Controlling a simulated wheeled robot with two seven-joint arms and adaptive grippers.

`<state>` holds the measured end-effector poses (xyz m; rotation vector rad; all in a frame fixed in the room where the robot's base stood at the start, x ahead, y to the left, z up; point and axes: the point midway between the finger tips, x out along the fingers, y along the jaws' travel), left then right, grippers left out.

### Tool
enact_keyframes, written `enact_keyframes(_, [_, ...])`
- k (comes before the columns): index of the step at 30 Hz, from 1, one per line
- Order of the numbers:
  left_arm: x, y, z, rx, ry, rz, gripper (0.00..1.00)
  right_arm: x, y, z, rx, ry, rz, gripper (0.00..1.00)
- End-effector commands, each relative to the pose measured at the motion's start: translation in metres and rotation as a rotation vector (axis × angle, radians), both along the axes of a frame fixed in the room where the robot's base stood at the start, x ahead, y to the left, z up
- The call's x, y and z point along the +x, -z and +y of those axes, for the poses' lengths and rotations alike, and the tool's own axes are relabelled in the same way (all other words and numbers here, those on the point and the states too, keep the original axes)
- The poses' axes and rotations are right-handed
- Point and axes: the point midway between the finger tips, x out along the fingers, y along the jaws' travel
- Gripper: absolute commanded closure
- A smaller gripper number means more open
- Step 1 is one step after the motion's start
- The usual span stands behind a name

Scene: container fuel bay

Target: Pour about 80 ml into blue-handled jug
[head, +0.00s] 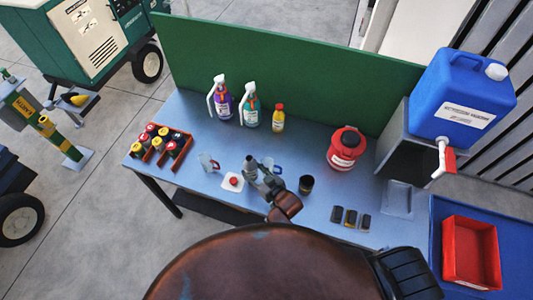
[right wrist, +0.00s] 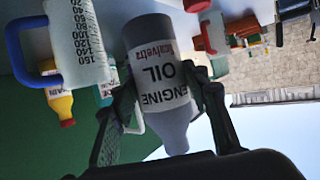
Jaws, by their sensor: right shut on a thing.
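A grey engine oil bottle (right wrist: 140,40) with a white label is between the fingers of my right gripper (right wrist: 158,88), which is shut on it. In the head view the bottle (head: 249,163) looks roughly upright in my right gripper (head: 257,178). The blue-handled jug (head: 271,163) stands just right of the bottle, partly hidden by it and the gripper. In the right wrist view the clear jug (right wrist: 78,42) shows black graduations and its blue handle. I cannot tell its liquid level. My left gripper is not in view.
A red-handled jug (head: 208,162) and a white pad with a red cap (head: 232,182) are to the left. A dark jar (head: 306,184) stands right. Spray bottles (head: 222,98), a red can (head: 346,148) and a tray of canisters (head: 160,145) share the blue bench (head: 300,135).

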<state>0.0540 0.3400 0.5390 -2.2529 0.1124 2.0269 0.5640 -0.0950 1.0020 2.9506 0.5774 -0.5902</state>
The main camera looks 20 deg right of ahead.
Motion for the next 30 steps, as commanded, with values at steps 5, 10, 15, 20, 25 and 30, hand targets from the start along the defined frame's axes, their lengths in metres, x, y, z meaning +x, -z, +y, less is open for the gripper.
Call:
enact_keyframes(5, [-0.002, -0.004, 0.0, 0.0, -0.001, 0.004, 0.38, -0.001, 0.002, 0.001, 0.004, -0.005, -0.001, 0.86])
enact_keyframes(10, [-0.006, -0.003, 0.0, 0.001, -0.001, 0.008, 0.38, -0.001, 0.003, 0.001, 0.004, -0.005, -0.001, 0.86])
enact_keyframes(15, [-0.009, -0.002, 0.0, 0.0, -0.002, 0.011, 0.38, -0.002, 0.002, 0.001, 0.018, -0.006, 0.002, 0.86])
enact_keyframes(20, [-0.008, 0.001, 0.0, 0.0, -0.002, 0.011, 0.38, -0.002, 0.002, -0.001, 0.062, -0.004, 0.012, 0.86])
enact_keyframes(25, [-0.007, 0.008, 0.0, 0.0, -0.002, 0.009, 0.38, -0.002, 0.001, -0.002, 0.143, -0.005, 0.03, 0.86])
enact_keyframes(30, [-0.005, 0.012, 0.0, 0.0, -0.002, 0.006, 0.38, -0.001, -0.009, -0.004, 0.251, -0.005, 0.056, 0.86])
